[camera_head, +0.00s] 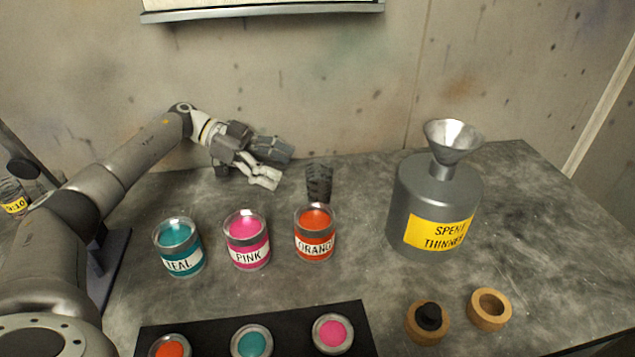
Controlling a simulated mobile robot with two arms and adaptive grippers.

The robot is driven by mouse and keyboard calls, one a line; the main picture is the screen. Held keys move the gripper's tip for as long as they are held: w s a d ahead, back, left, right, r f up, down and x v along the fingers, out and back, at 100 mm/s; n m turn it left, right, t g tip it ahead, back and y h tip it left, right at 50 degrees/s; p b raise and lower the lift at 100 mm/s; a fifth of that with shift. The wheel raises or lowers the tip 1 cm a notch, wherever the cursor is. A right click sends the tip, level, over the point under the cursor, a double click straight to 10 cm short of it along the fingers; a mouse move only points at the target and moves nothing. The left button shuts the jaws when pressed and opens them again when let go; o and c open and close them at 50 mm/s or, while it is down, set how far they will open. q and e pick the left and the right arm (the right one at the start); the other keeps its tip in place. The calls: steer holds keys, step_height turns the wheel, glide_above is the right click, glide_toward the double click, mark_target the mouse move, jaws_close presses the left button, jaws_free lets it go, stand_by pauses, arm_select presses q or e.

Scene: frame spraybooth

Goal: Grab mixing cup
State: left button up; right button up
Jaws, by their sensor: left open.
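A dark grey see-through cup with markings, which looks like the mixing cup (319,183), stands near the back of the table, behind the orange paint can. My left gripper (277,165) is to the left of the cup, with its fingers pointing right toward it. It is open and empty, with a visible gap between its fingertips and the cup. The right gripper does not show.
Teal (179,248), pink (246,240) and orange (315,234) cans stand in front. A black mat (290,324) holds small paint pots. A grey spent-thinner can (409,203) with a funnel (452,138) stands right; two wooden rings (487,322) lie before it.

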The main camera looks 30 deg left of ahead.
mark_target(313, 185)
arm_select(q)
steer(key=x, duration=0.3)
steer(key=shift+s+r, duration=0.15)
steer(key=shift+s, duration=0.1)
steer(key=shift+w+d, duration=0.15)
steer(key=shift+d, duration=0.2)
steer(key=x, duration=0.2)
steer(key=p+x, duration=0.1)
steer(key=x, duration=0.2)
steer(key=shift+a+f, duration=0.1)
steer(key=shift+f, duration=0.25)
steer(key=shift+d+f, duration=0.1)
steer(key=shift+d, duration=0.1)
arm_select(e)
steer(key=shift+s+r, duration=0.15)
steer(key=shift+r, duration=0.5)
arm_select(q)
steer(key=shift+c, duration=0.5)
